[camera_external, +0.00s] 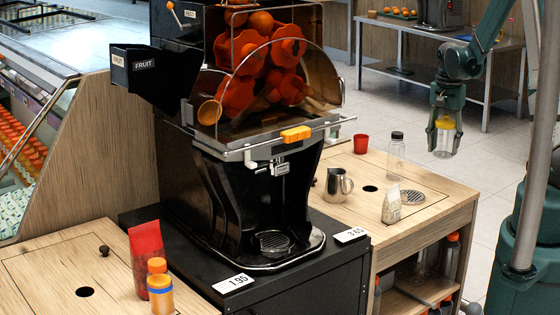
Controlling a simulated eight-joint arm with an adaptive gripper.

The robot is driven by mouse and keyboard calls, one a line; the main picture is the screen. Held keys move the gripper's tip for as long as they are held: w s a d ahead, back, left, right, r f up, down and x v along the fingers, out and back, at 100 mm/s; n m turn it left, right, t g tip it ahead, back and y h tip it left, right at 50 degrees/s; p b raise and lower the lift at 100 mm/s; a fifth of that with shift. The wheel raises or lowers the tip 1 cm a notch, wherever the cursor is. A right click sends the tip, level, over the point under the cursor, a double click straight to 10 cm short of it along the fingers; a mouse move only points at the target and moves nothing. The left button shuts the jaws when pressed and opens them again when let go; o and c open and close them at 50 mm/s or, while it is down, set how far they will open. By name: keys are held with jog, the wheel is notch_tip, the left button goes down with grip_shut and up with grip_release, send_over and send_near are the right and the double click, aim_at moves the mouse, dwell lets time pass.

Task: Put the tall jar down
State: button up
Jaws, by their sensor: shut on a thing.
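My gripper (445,128) points down at the right, off the right end of the wooden counter (433,212) in the picture. It is shut on a clear jar (443,142) with a yellow-orange top, which hangs upright between the fingers. The jar's lower end is in the air, with floor behind it in the picture. The fingers partly cover its sides.
On the counter stand a clear bottle with a dark cap (396,158), a metal pitcher (338,188), a red cup (361,144) and a small bag (391,206). The black juicer (255,190) stands left.

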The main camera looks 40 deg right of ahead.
dwell(0.3)
jog(key=shift+f+b, duration=0.85)
jog(key=shift+f, duration=2.25)
jog(key=shift+f+b, duration=0.55)
jog(key=shift+f, duration=1.35)
jog(key=shift+f, duration=0.15)
jog(key=o, duration=1)
jog(key=shift+r, duration=0.2)
